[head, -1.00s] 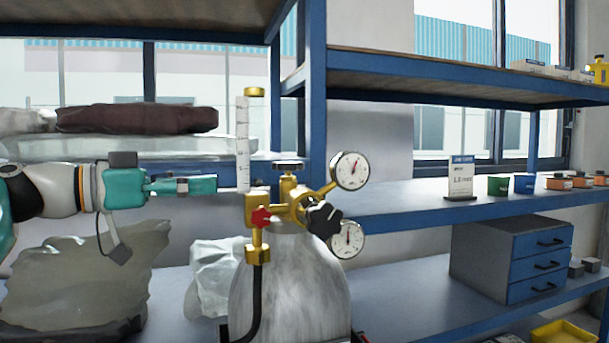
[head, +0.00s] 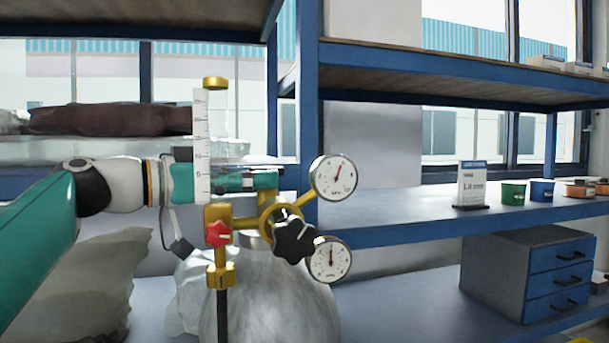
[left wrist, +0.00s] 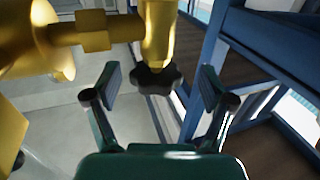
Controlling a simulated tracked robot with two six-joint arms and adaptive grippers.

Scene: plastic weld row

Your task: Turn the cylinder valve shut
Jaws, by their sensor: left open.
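The gas cylinder (head: 268,300) stands upright, a marbled grey-white body with brass fittings on top. In the left wrist view its black valve handwheel (left wrist: 157,80) sits on a brass valve body (left wrist: 160,35). The handwheel lies between the fingertips or just beyond them, with a visible gap on both sides. My left gripper (head: 264,181) is open and comes in level from the left at the cylinder's top; it also shows in the left wrist view (left wrist: 160,88). In the head view the gripper hides the handwheel. My right gripper is out of view.
A red knob (head: 217,233), a black star knob (head: 294,240), an upper gauge (head: 333,177) and a lower gauge (head: 330,260) crowd the regulator. A clear scaled tube (head: 202,145) stands before my left wrist. A blue shelf post (head: 308,90) is close behind.

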